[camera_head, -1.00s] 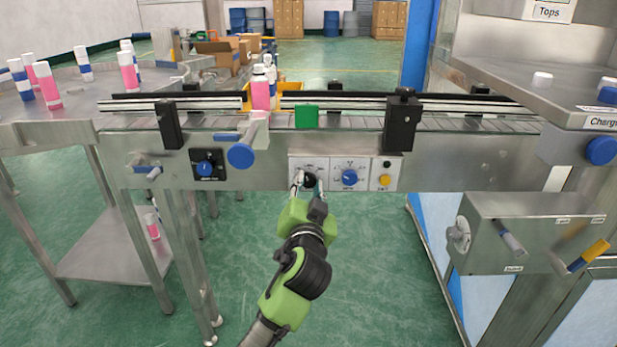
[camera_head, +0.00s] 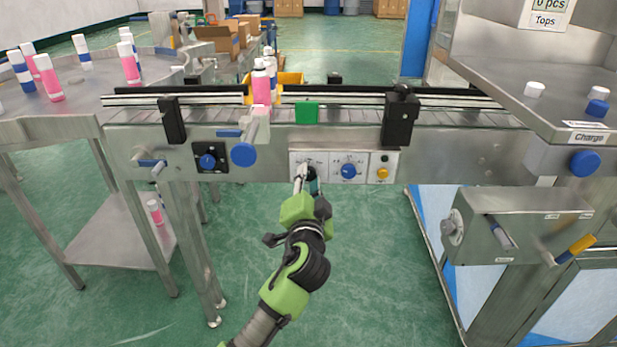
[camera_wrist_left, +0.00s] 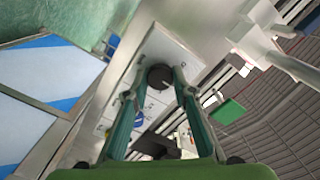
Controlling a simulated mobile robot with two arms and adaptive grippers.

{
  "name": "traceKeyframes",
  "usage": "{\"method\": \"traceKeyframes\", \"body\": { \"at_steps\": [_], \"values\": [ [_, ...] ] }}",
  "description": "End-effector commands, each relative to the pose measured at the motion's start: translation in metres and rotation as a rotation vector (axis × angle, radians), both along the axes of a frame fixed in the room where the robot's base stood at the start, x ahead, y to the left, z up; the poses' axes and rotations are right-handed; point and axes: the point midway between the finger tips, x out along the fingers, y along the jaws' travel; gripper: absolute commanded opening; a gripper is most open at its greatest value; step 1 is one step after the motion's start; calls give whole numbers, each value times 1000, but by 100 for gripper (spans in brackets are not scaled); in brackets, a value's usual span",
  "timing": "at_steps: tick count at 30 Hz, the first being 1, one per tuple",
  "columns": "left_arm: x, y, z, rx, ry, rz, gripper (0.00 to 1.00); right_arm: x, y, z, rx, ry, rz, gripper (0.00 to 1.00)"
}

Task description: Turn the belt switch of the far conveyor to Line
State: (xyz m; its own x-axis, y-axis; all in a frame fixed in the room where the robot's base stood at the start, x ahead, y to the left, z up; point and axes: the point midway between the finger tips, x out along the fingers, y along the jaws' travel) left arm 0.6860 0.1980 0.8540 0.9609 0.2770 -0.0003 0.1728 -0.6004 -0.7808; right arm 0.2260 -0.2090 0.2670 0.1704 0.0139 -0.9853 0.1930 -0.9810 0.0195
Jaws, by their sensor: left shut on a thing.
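The switch panel (camera_head: 330,165) is on the front side of the conveyor (camera_head: 440,145). Its left plate carries a black round knob, which shows in the wrist view (camera_wrist_left: 160,77). My left gripper (camera_head: 307,178) reaches up to this plate and is shut on the knob, with one finger on each side in the wrist view. In the head view the fingers mostly hide the knob. The plate's lettering is too small to read, so I cannot tell which position the knob points to. My right gripper is out of view.
A blue knob (camera_head: 348,171) and a yellow button (camera_head: 382,173) are just right of my gripper. A larger blue knob (camera_head: 243,154) sticks out on the left. A steel box with levers (camera_head: 515,225) is at the right. The floor below the conveyor is open.

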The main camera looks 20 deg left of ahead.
Motion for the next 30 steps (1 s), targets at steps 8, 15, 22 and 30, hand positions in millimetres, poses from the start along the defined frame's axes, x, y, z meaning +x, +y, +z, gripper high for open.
{"method": "traceKeyframes", "body": {
  "at_steps": [8,15,22,30],
  "values": [
    [0,-1,-1,2,1,-2,3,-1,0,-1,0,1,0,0],
    [0,-1,-1,1,1,-2,41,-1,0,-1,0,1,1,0],
    [0,0,0,1,0,-1,41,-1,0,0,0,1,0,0],
    [-27,-8,-2,-4,3,-2,41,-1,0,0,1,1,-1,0]
  ]
}}
